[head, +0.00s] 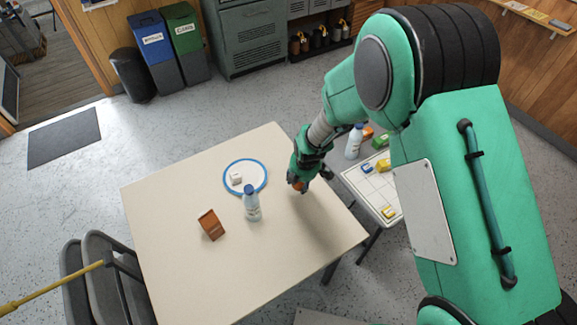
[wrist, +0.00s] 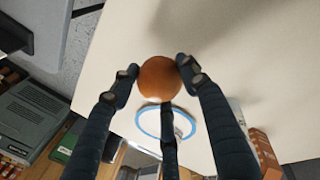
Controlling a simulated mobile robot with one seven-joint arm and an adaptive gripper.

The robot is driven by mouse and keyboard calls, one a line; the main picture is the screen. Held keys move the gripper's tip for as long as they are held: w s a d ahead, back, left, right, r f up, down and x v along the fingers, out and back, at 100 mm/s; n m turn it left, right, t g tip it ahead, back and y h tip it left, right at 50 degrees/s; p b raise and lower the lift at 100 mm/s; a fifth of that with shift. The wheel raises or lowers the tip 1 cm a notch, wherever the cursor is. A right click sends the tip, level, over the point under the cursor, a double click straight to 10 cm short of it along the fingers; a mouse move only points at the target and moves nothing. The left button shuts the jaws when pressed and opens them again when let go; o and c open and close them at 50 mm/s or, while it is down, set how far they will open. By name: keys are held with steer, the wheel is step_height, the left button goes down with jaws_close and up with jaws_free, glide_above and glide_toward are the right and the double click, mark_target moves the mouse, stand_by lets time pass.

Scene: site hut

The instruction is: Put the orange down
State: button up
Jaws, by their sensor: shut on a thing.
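My gripper (head: 300,184) is over the right part of the cream table (head: 200,280). In the wrist view my gripper (wrist: 158,90) has its dark fingers closed around the orange (wrist: 159,78). In the head view the orange (head: 298,186) shows only in part between the fingers. A shadow lies on the table below it; the exact height of the orange above the top cannot be told. The bare table top also shows in the wrist view (wrist: 230,40).
A blue-rimmed white plate (head: 264,188) holding a small white item (head: 236,178), a blue-capped bottle (head: 251,203) and a brown box (head: 211,225) stand on the table. A side table (head: 362,183) with several small items is at right. The table's front is clear.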

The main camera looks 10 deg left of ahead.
steer(key=shift+f, duration=0.7)
steer(key=w+a, duration=0.2)
steer(key=w, duration=0.2)
steer(key=w+a+f+b, duration=0.1)
steer(key=w+a, duration=0.1)
steer(key=w, duration=0.2)
steer(key=w+a+b, duration=0.1)
steer(key=w+a, duration=0.2)
steer(key=w, duration=0.2)
steer(key=shift+f, duration=0.25)
steer(key=shift+w+a, duration=0.25)
steer(key=shift+w, duration=0.3)
steer(key=shift+s+d+b+x, duration=0.1)
steer(key=shift+s+b+x, duration=0.15)
steer(key=shift+x, duration=0.6)
steer(key=shift+s+d+b+x, duration=0.1)
steer(key=shift+b+x, duration=0.1)
steer(key=shift+x, duration=0.65)
steer(key=shift+f, duration=0.15)
